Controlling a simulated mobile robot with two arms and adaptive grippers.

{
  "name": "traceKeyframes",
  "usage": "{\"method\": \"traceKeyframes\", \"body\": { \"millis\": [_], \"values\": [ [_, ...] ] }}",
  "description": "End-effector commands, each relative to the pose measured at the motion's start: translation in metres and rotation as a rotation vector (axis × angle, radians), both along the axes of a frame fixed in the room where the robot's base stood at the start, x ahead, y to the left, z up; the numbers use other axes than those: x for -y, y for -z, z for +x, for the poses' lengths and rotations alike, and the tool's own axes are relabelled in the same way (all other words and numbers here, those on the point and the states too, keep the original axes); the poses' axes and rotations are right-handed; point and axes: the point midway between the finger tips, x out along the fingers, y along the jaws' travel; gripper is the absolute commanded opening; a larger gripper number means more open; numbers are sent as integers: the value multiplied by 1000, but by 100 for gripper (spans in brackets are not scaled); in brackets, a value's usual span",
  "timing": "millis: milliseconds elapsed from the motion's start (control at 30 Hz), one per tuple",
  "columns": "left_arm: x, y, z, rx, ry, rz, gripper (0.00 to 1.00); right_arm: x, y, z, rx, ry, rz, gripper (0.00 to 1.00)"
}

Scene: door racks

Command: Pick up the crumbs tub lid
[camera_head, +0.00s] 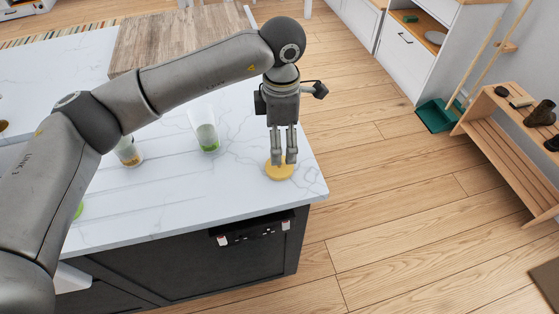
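The crumbs tub lid, a round yellow disc (280,173), lies flat on the white marbled counter (240,188) near its right front corner. My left gripper (283,160) points down right over the lid. Its two fingers are apart with a gap between them, and the tips reach the lid's top and far side, covering part of it. Whether they touch the lid is hard to tell. My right gripper is not in view.
A clear cup with green contents (207,136) and a jar with orange-brown contents (128,152) stand left of the lid. A wooden board (165,42) lies behind. A wooden rack (510,140) stands at the right across open floor.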

Motion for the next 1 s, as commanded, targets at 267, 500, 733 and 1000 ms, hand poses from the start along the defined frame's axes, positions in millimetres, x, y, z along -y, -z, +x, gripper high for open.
{"method": "traceKeyframes", "body": {
  "millis": [267,500,733,1000],
  "values": [
    [0,24,-2,-3,0,-2,85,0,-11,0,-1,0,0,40],
    [-1,57,-10,-4,-1,-2,85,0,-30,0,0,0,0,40],
    [-1,73,-8,-1,0,-4,85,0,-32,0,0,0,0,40],
    [0,73,-8,-1,0,-4,69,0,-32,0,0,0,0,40]
  ]
}}
